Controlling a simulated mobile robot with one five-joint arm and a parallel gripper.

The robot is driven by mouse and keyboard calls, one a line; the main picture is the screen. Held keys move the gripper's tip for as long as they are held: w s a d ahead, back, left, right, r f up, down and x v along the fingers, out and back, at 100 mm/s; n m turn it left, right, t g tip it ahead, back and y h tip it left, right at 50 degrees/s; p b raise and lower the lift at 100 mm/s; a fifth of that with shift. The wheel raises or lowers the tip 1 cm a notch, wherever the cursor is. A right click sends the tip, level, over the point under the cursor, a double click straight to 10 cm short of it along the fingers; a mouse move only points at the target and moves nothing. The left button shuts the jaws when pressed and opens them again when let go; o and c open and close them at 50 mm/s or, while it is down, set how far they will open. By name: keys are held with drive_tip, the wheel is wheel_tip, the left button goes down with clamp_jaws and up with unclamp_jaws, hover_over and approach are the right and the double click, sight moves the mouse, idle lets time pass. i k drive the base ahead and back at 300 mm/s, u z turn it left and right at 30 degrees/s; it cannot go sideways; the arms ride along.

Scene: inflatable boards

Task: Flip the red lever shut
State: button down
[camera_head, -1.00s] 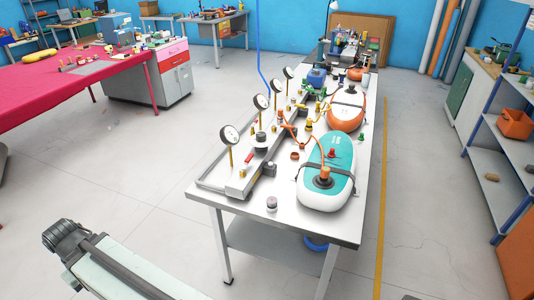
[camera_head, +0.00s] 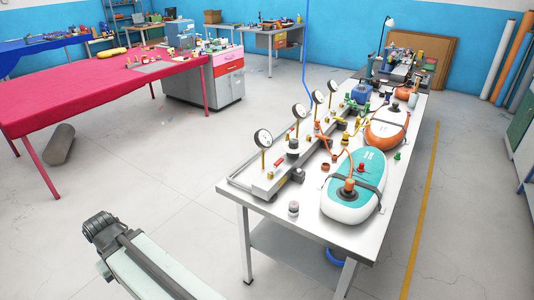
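A small red lever (camera_head: 281,161) sits on the grey manifold bar (camera_head: 262,187) on the near part of the white workbench (camera_head: 300,229). It is small in the picture, and I cannot tell its exact angle. Upright dial gauges (camera_head: 263,138) stand in a row along the bar beside it. A teal and white inflatable board (camera_head: 352,190) lies to the right, with an orange hose at its valve. Part of my own arm shows at the lower left, well apart from the bench. My gripper is not in view.
A red-covered table (camera_head: 110,85) stands at the left, with a grey cylinder (camera_head: 59,144) on the floor by it. An orange board (camera_head: 387,129) lies farther along the bench. Open floor lies left of the bench.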

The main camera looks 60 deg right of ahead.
sight(278, 162)
drive_tip(key=u, duration=0.05)
drive_tip(key=i, duration=0.9)
drive_tip(key=z, duration=0.1)
